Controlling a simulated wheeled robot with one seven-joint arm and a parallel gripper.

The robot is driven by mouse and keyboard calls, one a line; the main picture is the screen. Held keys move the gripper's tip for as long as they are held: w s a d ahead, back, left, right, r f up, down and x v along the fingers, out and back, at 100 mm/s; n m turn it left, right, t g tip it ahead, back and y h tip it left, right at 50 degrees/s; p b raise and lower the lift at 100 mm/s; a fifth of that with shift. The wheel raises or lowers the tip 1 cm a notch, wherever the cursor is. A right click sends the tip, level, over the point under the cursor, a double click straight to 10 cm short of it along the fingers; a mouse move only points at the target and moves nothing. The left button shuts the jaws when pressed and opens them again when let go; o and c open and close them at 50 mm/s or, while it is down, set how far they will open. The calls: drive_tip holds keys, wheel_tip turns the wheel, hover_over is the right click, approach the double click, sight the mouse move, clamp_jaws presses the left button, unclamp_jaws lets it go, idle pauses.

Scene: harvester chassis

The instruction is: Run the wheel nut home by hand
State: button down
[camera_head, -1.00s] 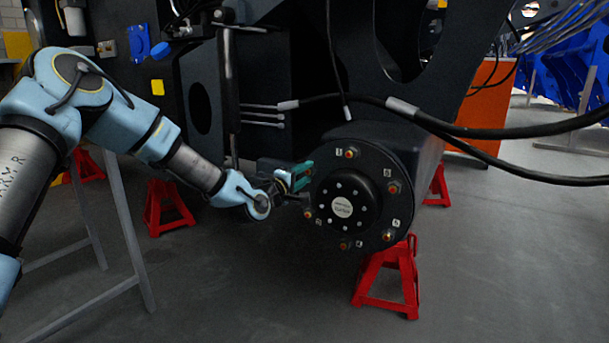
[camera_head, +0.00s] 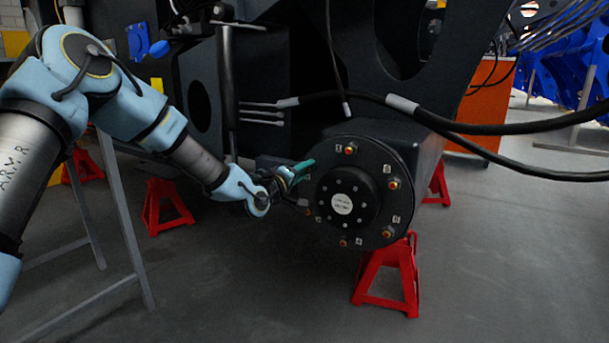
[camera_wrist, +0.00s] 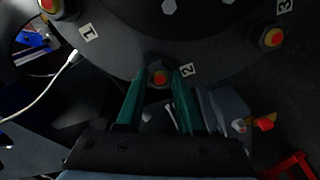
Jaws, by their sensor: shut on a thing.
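The round black wheel hub (camera_head: 372,168) faces me in the head view, with several orange-tipped studs and nuts around its rim. My gripper (camera_head: 309,168) is at the hub's left edge. In the wrist view its two teal fingers (camera_wrist: 160,72) stand on either side of the wheel nut (camera_wrist: 159,80) beside the label 2. The gripper is shut on this nut, and a red-orange stud tip shows in its middle. The nut is hidden behind the fingers in the head view. How far it sits from the hub face I cannot tell.
Nuts by label 1 (camera_wrist: 50,6) and label 3 (camera_wrist: 271,38) flank the gripper. A red axle stand (camera_head: 388,275) is below the hub. Black hoses (camera_head: 470,130) run right above it. A grey trestle (camera_head: 125,225) stands beside my arm. The floor in front is clear.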

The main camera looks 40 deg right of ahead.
drive_tip(key=m+b, duration=0.1)
drive_tip(key=m, duration=0.1)
drive_tip(key=m+b, duration=0.1)
drive_tip(key=m, duration=0.1)
drive_tip(key=m+b, duration=0.1)
drive_tip(key=m, duration=0.1)
drive_tip(key=shift+s+f, duration=0.1)
drive_tip(key=shift+f, duration=0.15)
drive_tip(key=c, duration=1)
unclamp_jaws()
drive_tip(key=shift+r+m, duration=0.15)
drive_tip(key=shift+m, duration=0.55)
drive_tip(key=o, duration=0.5)
drive_tip(key=shift+r, duration=0.1)
drive_tip(key=shift+o, duration=0.2)
drive_tip(key=v, duration=0.5)
drive_tip(key=p+v, duration=0.3)
drive_tip(key=v, duration=0.7)
drive_tip(key=shift+a, duration=0.4)
